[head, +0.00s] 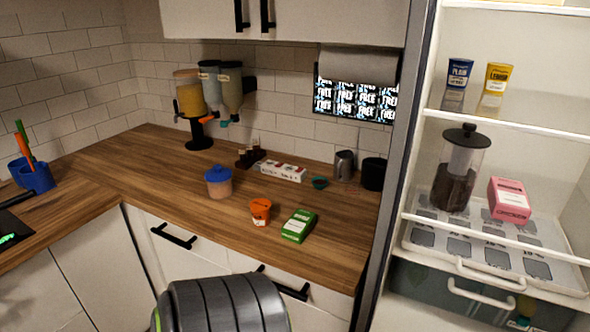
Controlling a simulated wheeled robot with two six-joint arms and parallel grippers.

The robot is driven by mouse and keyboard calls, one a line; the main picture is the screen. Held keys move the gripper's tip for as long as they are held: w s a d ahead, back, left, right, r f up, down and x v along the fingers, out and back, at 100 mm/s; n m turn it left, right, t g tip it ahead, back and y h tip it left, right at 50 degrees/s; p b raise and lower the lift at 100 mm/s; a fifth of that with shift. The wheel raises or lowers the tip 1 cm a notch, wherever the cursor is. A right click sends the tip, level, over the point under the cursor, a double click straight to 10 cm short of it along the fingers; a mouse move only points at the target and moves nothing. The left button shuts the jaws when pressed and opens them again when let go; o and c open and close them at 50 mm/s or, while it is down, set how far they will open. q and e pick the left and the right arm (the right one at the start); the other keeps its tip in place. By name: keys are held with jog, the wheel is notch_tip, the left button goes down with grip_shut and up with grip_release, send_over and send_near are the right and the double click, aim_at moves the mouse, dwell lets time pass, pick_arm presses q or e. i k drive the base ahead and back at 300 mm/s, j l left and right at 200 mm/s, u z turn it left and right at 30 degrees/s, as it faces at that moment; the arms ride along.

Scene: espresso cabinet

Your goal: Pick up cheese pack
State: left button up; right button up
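No label that I can read says cheese, so I cannot tell which pack it is. A green pack with a pale label (299,226) lies on the wooden counter near its front edge. A pink pack with a white label (509,201) stands on the lower shelf of the open cabinet at right. A small orange tub (260,212) stands left of the green pack. Neither gripper shows. A dark ribbed part, probably of my arm, fills the bottom middle.
A blue-lidded jar (218,183), a white box (283,171) and a dark canister (373,174) stand on the counter (160,168). A coffee press (458,172) stands left of the pink pack. The cabinet's side wall separates counter and shelves. The counter's left-middle is clear.

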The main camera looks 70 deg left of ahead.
aim_at(301, 222)
jog(key=u, duration=2.15)
